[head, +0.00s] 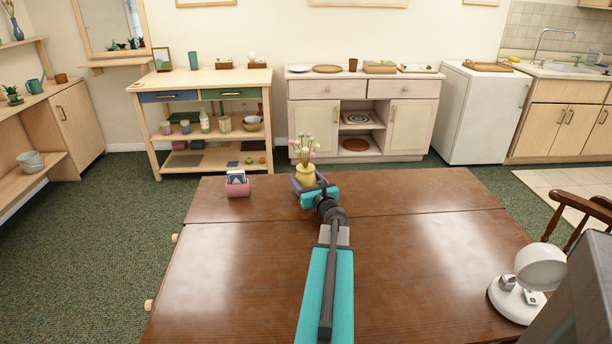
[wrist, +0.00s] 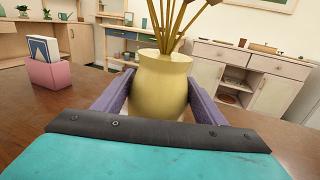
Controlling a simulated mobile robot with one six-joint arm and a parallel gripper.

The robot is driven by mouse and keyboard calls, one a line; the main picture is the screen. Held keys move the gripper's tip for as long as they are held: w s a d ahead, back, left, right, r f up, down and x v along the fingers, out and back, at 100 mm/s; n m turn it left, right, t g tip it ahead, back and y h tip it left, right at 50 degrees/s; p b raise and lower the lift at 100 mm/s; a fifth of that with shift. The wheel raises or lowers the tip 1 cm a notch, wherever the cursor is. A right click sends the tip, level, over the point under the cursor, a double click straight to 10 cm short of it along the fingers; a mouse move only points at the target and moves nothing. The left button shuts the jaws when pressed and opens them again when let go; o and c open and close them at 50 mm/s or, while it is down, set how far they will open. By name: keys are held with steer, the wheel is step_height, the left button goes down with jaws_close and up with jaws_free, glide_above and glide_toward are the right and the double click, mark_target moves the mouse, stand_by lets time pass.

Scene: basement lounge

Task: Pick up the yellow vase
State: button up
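The yellow vase (head: 305,176) stands upright at the far edge of the brown table, with several pale pink flowers in it. In the wrist view the vase (wrist: 160,85) fills the middle, and its flower tops are cut off by the frame. My gripper (head: 308,183) reaches over the table to it. Its two purple fingers (wrist: 160,88) lie one on each side of the vase. Whether they press on the vase or leave a thin gap cannot be told. The vase's base is hidden behind my gripper, so its contact with the table is not visible.
A pink holder (head: 237,188) with blue cards stands left of the vase; it also shows in the wrist view (wrist: 48,72). A white round device (head: 510,300) stands at the table's right front. A wooden chair (head: 585,215) is at the right. Most of the tabletop (head: 430,230) is clear.

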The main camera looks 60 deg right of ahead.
mark_target(305, 168)
steer(key=c, duration=0.4)
steer(key=shift+o, duration=0.2)
steer(key=shift+r, duration=0.1)
steer(key=shift+r, duration=0.75)
step_height(305, 168, up, 2)
steer(key=shift+r, duration=0.15)
steer(key=s+d+p+v, duration=0.1)
steer(key=d+p+v, duration=0.1)
steer(key=v, duration=0.8)
steer(key=shift+s+a+r, duration=0.25)
steer(key=shift+s+r, duration=0.2)
steer(key=shift+s, duration=0.1)
steer(key=shift+s+a+r+p, duration=0.1)
steer(key=shift+s+p, duration=0.1)
steer(key=shift+p, duration=0.65)
